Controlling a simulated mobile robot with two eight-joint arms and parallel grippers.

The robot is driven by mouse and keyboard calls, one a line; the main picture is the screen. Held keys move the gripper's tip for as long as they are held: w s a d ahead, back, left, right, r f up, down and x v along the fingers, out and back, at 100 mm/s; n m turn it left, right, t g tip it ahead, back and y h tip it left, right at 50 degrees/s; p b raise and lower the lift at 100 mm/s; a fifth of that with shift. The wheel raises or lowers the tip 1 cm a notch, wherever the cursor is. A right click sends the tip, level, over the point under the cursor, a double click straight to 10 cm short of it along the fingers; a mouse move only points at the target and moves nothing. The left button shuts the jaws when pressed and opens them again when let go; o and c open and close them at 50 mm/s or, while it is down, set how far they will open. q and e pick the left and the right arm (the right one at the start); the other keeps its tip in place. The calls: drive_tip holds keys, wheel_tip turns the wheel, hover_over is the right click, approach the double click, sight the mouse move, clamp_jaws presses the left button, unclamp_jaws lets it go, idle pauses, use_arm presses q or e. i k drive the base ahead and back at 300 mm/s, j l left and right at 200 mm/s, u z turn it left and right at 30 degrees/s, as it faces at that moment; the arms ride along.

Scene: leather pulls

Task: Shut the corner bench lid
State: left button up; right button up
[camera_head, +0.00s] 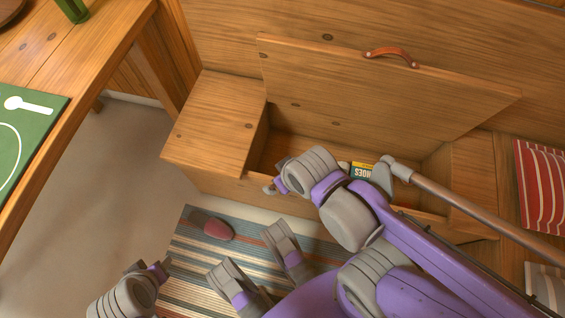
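The wooden corner bench (215,115) has its lid (375,95) raised, tilted up at the back of the storage compartment. An orange-brown leather pull (391,55) arches from the lid's upper edge, with no gripper touching it. The compartment is open and holds a box with upside-down lettering (362,170), partly hidden by my arm. My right arm reaches in from the lower right; its gripper end (270,189) is at the bench's front edge, below the lid. My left gripper end (160,268) is low at the left, over the floor, away from the bench. The fingers of both are too small to read.
A table (95,50) with a green mat (40,110) stands at the left. A striped rug (190,250) with a reddish slipper (212,226) lies before the bench. A red striped cushion (540,185) rests at the right. Bare floor (110,180) is clear at the left.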

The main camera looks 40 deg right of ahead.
sight(408, 97)
drive_tip(key=z, duration=2.35)
